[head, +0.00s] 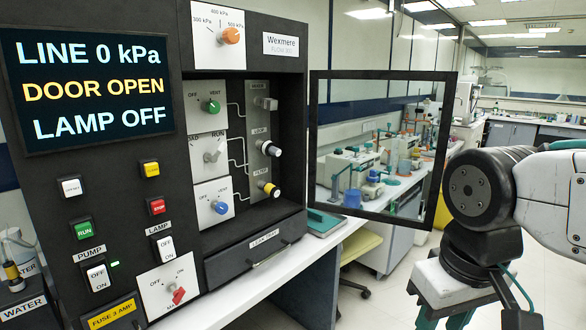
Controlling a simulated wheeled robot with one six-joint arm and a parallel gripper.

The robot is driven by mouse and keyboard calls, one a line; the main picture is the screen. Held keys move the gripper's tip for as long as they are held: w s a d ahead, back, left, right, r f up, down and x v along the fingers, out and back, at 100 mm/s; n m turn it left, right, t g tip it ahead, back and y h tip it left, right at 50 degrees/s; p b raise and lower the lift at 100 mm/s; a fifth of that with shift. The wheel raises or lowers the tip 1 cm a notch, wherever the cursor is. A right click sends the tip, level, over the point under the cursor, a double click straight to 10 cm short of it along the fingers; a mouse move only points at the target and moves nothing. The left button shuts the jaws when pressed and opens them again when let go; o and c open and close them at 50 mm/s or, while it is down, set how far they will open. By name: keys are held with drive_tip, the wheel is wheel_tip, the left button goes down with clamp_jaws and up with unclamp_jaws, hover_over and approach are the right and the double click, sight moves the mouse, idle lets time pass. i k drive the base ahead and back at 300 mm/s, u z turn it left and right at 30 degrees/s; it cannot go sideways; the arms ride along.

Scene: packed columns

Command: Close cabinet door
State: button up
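The cabinet (255,228) is a dark upright panel with a recessed bay. Its door (447,140) is a clear pane in a black frame. The door stands swung open to the right of the bay, with its near edge by the bay's right side. A display (95,85) reads "DOOR OPEN", "LINE 0 kPa" and "LAMP OFF". My gripper (470,318) is at the bottom right, nearer to me than the door and below its lower right corner. It points down, and its teal fingertips are cut off by the frame edge. No object shows in it.
Inside the bay are green (211,106), grey and blue (220,207) knobs and several valves (270,149). Switches and a red knob (178,296) sit on the lower panel. A white bench (335,232) runs beneath.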

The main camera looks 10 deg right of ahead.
sight(450, 78)
drive_tip(key=z, duration=1.7)
drive_tip(key=i, duration=4.5)
drive_tip(key=u, duration=4.4)
